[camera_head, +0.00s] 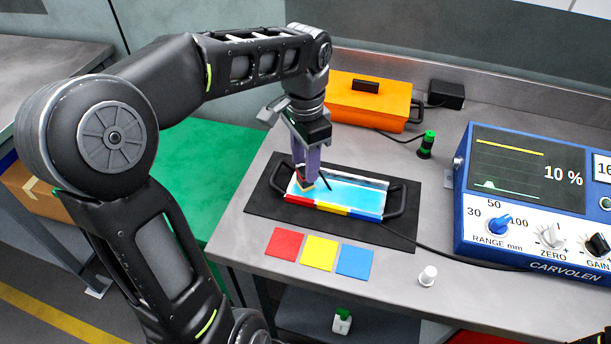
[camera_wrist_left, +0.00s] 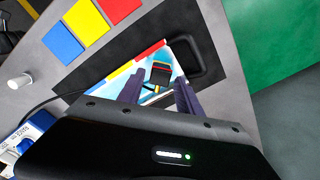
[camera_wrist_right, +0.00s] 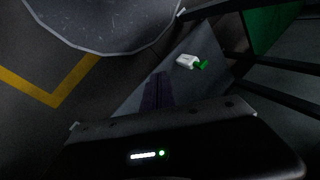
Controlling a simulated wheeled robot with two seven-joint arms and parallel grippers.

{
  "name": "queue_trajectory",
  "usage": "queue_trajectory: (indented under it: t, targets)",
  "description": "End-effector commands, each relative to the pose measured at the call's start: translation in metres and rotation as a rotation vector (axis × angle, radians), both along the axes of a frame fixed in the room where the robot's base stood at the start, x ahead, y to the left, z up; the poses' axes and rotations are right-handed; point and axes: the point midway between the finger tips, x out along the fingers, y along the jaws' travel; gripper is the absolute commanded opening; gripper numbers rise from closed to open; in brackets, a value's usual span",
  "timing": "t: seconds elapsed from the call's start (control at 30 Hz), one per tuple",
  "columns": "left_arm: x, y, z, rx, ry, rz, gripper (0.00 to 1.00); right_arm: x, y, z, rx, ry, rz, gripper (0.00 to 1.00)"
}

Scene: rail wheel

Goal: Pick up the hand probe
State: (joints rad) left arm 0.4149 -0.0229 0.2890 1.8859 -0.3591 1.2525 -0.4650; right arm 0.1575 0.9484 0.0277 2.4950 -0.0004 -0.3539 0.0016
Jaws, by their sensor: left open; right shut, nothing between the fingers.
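The hand probe (camera_wrist_left: 160,73) is a small dark block with coloured stripes, lying in a shallow tray with a light blue floor. The tray (camera_head: 335,210) has red, yellow and blue bands on its front wall and black handles at both ends. My left gripper (camera_head: 308,172) points down over the tray's left part, its purple fingers open. In the left wrist view its fingertips (camera_wrist_left: 157,86) lie to either side of the probe; contact cannot be told. In the head view the gripper mostly hides the probe. My right gripper (camera_wrist_right: 158,78) is shut and empty, away from the tray.
The tray stands on a black mat (camera_head: 395,236). Red, yellow and blue squares (camera_head: 319,253) lie in front. A blue CARVOLEN instrument (camera_head: 530,240) reading 10 % stands right, with a cable toward the tray. An orange case (camera_head: 350,104) and green-black bottle (camera_head: 427,145) stand behind.

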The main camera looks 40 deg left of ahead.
Motion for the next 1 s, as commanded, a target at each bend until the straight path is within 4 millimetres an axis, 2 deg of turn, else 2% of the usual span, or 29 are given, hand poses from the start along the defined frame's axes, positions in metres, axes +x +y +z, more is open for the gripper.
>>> queue_trajectory:
  t: [0.2, 0.3, 0.9, 1.0]
  targets:
    - [0.001, 0.0, -0.032, -0.001, 0.004, -0.001, 0.42, -0.001, 0.0, 0.006, -0.002, 0.003, 0.0, 0.0]
    - [0.001, 0.0, -0.039, 0.0, 0.001, -0.001, 0.42, -0.001, 0.0, 0.007, -0.002, 0.003, -0.001, 0.0]
    - [0.002, 0.0, -0.041, 0.001, 0.0, -0.001, 0.42, -0.001, 0.0, 0.006, -0.002, 0.003, -0.001, 0.0]
    - [0.002, 0.0, -0.041, 0.001, 0.0, -0.001, 0.34, -0.001, 0.0, 0.006, -0.002, 0.003, -0.001, 0.0]
